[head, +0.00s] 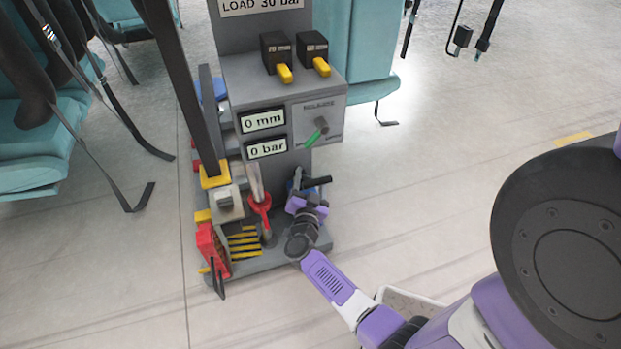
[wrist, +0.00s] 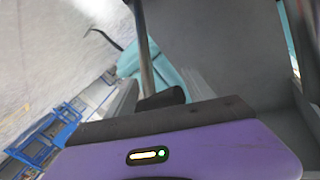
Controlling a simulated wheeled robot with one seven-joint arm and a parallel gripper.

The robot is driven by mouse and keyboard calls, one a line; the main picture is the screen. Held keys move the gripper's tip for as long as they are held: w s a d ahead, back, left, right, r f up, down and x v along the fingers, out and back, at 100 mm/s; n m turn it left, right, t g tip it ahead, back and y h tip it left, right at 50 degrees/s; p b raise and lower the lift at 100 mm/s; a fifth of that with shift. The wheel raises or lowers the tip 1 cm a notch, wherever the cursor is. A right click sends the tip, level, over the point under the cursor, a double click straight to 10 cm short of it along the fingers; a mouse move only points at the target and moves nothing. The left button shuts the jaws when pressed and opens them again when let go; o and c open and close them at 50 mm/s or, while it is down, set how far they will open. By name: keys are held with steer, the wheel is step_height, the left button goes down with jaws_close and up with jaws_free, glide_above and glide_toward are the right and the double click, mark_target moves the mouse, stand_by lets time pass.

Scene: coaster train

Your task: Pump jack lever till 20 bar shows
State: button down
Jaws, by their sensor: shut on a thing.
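The grey test stand (head: 285,100) carries two displays, one reading 0 mm (head: 263,120) and one reading 0 bar (head: 267,148). My gripper (head: 308,200) is low at the stand's right front, shut on what looks like the jack lever. A black grip (head: 318,182) sticks out beside my gripper. In the wrist view a metal rod (wrist: 145,50) and a black grip (wrist: 163,98) show just beyond my purple gripper body (wrist: 180,150). The fingertips' hold is mostly hidden. A lever with a green handle (head: 316,135) sits on the stand's front panel.
Two black boxes with yellow knobs (head: 284,73) stand on top of the panel. A red part with a metal rod (head: 260,205) and a red block (head: 211,248) are at the left of the base. Teal seats (head: 360,40) stand behind. The floor at front is clear.

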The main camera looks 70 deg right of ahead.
mark_target(304, 184)
steer(key=shift+n+y, duration=0.3)
steer(key=shift+y, duration=0.2)
steer(key=w+d+r+p, duration=0.1)
steer(key=p, duration=0.2)
steer(key=w+d+r+p, duration=0.1)
steer(key=r+p, duration=0.1)
steer(key=shift+w+d+p, duration=0.15)
steer(key=shift+w+p, duration=0.15)
steer(key=shift+p, duration=0.1)
steer(key=shift+c, duration=2.3)
jaws_free()
steer(key=shift+s, duration=0.1)
steer(key=p+v, duration=0.2)
steer(key=v, duration=0.4)
steer(key=shift+r+p, duration=0.1)
steer(key=shift+p, duration=0.2)
steer(key=shift+v, duration=0.9)
